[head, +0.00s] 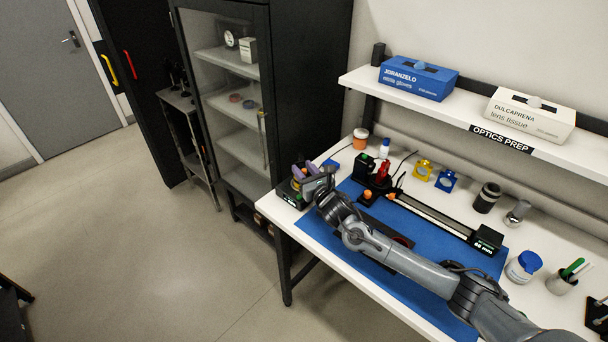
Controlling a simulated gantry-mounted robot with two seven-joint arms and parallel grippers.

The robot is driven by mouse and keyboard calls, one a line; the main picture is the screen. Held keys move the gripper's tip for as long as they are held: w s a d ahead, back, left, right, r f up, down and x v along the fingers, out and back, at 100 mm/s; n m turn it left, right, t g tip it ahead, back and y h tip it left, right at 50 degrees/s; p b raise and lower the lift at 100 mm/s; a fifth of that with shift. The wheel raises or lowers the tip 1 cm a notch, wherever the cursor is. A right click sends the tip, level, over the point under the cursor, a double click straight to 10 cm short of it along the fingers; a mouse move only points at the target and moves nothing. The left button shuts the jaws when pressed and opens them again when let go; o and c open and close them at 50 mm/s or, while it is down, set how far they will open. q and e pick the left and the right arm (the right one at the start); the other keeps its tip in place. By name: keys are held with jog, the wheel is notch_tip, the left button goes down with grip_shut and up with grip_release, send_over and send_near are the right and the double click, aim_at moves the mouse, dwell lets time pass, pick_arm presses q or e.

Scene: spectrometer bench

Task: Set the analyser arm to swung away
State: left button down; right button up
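My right arm reaches in from the lower right across the bench. Its gripper (315,182) is at the bench's left end, at a small black instrument (291,196) with a green-lit display. A purple part with an orange spot (302,171) shows right by the gripper; I cannot tell whether the gripper touches it. The fingertips are too small and overlapped to show open or shut. I cannot make out for certain which part is the analyser arm; the gripper and wrist hide some of the instrument. My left gripper is not in view.
A blue mat (325,231) covers the bench middle, partly under my arm. On it stand a black rail with a display box (487,239) and a unit with a red part (383,172). Bottles and pots line the back and right. A shelf (420,105) with two boxes overhangs.

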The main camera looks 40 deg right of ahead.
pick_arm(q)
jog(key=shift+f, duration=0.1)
pick_arm(e)
jog(key=shift+w, duration=0.15)
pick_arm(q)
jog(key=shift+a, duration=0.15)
pick_arm(e)
grip_shut()
